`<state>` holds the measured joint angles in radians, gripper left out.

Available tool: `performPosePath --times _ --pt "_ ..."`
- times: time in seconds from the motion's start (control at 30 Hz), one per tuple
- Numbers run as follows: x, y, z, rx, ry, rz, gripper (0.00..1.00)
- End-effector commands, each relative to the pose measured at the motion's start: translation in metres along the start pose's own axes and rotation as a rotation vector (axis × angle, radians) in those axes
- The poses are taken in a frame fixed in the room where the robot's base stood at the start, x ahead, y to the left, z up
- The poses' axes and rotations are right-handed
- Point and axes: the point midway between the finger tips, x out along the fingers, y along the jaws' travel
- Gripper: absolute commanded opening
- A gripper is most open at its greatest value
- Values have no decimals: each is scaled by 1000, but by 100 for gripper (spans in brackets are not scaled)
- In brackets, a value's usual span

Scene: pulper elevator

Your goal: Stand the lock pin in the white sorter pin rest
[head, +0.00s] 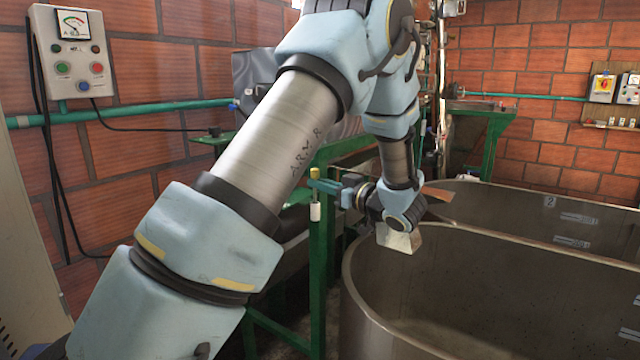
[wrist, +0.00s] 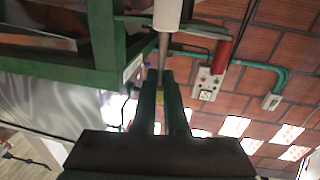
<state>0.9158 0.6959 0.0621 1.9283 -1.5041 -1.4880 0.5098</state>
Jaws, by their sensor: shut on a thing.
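The lock pin has a yellow head (head: 314,173) and a thin steel shaft, which shows in the wrist view (wrist: 163,52). My gripper (head: 318,186) is shut on the pin just below its head and holds it about upright. The white sorter pin rest (head: 315,211) is a small white cylinder at the green frame, directly below the pin. It also shows at the top of the wrist view (wrist: 168,14). The shaft's lower end meets the top of the rest in both views. I cannot tell how deep it sits inside.
A green post (head: 318,285) stands behind and below the rest. A large steel vat (head: 480,245) fills the right. A red cylinder (wrist: 225,50) shows beside the white rest in the wrist view. A control box (head: 76,52) hangs on the brick wall at left.

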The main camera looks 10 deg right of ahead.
Motion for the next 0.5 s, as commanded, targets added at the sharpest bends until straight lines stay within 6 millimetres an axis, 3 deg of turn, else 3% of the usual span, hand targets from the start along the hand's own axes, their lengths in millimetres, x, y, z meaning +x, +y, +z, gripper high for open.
performPosePath --times 0.5 --pt "0 0 13 -1 0 0 0"
